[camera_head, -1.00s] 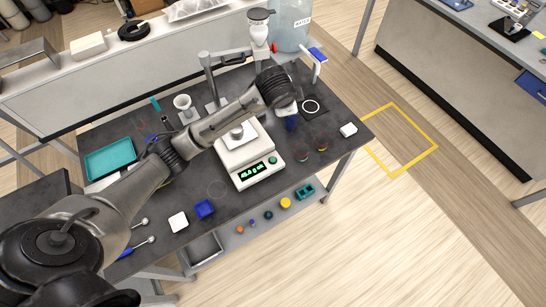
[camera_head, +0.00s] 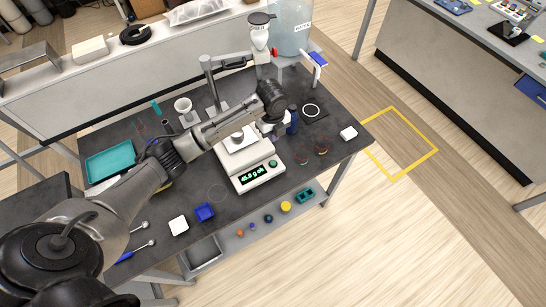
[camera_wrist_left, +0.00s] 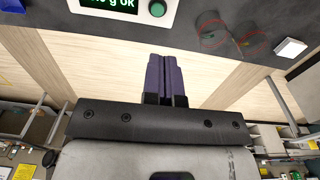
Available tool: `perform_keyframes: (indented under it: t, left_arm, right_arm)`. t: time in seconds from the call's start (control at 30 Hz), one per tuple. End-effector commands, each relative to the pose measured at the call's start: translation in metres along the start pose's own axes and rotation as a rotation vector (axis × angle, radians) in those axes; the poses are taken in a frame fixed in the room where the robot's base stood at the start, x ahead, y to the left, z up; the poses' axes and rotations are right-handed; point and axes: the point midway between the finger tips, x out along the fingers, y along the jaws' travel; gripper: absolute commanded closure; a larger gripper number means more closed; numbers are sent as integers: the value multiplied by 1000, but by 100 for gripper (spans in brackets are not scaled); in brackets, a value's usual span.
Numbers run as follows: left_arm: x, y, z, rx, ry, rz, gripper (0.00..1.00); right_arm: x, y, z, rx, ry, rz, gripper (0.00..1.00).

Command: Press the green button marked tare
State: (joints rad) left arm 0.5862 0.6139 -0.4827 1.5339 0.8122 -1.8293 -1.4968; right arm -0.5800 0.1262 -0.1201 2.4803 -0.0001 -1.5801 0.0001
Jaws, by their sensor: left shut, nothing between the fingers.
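The white scale (camera_head: 243,161) stands on the dark bench, with a lit green display (camera_head: 253,176) on its front. The round green button (camera_head: 273,163) is right of the display; its marking is too small to read. In the left wrist view the button (camera_wrist_left: 157,8) is at the top edge, just beyond my fingertips, apart from them. My left gripper (camera_head: 272,136) hangs behind and above the scale's right side in the head view. In the left wrist view its purple fingers (camera_wrist_left: 164,62) are shut together and empty. My right gripper is not in view.
A small weight (camera_head: 237,138) sits on the scale pan. A white block (camera_head: 348,133), a blue box (camera_head: 204,212) and a teal tray (camera_head: 110,161) are on the bench.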

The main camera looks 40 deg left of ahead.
Motion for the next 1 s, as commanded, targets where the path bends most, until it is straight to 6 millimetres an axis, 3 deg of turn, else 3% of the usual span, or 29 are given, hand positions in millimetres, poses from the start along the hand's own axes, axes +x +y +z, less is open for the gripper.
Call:
perform_keyframes:
  t: [0.33, 0.47, 1.0]
  left_arm:
    - [1, 0, 0, 0, 0, 0, 100]
    - [10, 0, 0, -1, 1, 1, 100]
    - [104, 0, -1, -1, 1, 2, 100]
  right_arm:
    - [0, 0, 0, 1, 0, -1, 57]
    - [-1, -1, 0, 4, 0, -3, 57]
    - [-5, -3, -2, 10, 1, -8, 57]
